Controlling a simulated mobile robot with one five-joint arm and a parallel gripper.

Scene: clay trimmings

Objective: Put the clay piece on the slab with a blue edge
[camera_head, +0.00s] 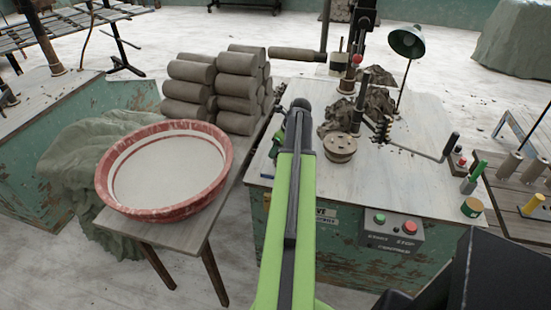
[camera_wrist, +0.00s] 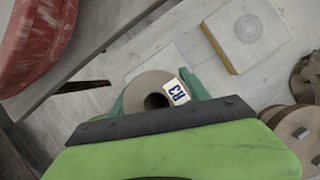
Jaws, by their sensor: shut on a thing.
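In the wrist view my gripper (camera_wrist: 156,93) has its green fingers on both sides of a grey-brown clay piece (camera_wrist: 143,80). The piece is round with a dark central hole and carries a white label reading "R3". It is held above the floor and table area. A pale square slab (camera_wrist: 248,32) with a faint round mark lies beyond it at the upper right; its visible edge looks yellowish, not blue. I cannot make out a slab with a blue edge. In the head view my green arm hides the gripper's hold.
A red-rimmed basin (camera_head: 108,185) stands on a small table at left, before stacked clay rolls (camera_head: 237,92).

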